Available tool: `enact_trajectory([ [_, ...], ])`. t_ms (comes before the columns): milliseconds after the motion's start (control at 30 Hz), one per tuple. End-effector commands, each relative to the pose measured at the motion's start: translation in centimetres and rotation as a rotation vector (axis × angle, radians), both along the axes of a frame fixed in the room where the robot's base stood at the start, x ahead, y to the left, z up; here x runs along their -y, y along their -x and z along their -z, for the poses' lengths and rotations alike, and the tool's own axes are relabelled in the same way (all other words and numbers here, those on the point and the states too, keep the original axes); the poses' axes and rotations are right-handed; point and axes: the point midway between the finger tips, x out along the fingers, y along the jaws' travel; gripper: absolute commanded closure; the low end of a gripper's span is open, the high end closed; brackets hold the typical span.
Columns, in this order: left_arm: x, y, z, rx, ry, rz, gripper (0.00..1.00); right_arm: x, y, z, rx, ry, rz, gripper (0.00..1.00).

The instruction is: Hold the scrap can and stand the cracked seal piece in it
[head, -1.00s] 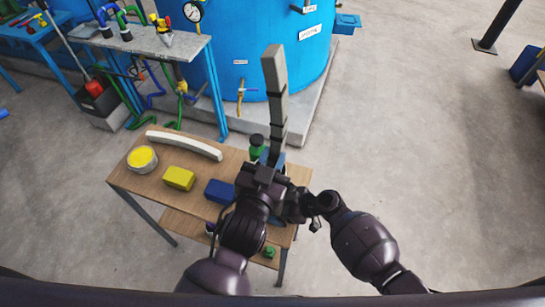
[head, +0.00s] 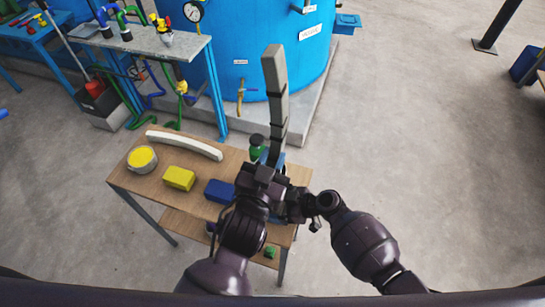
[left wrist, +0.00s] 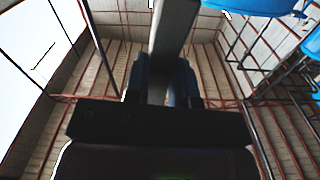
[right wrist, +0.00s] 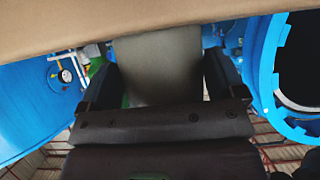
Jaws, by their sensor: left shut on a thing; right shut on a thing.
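The cracked seal piece (head: 275,90) is a long grey bar with dark cross lines. It stands nearly upright above the table in the head view, and its lower end is hidden by my left gripper (head: 268,160). That gripper is shut on it; the grey bar (left wrist: 174,40) also rises between the fingers in the left wrist view. My right gripper (right wrist: 165,80) is shut on a plain grey-olive surface (right wrist: 158,60), which seems to be the scrap can. The arms hide the can in the head view, so I cannot tell whether the piece's lower end is inside it.
The wooden table (head: 125,180) carries a white curved strip (head: 184,144), a tin with yellow contents (head: 142,159), a yellow block (head: 179,178), a blue block (head: 219,190) and a green-topped bottle (head: 257,142). A blue tank (head: 250,50) stands behind.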

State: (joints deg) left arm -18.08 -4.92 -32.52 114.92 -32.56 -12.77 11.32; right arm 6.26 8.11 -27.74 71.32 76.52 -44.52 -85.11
Motion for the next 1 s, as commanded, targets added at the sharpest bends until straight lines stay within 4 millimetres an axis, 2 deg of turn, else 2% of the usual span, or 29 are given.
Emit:
enact_trajectory([
  [367, 0.0, 0.0, 0.1, 0.001, 0.0, 0.0, 1.0, 0.0, 0.0, 0.0, 0.0, 0.0, 0.0, 0.24],
  [1000, 0.0, 0.0, 2.1, 0.001, 0.0, -0.001, 1.0, 0.0, 0.0, 0.0, 0.0, 0.0, 0.0, 0.24],
])
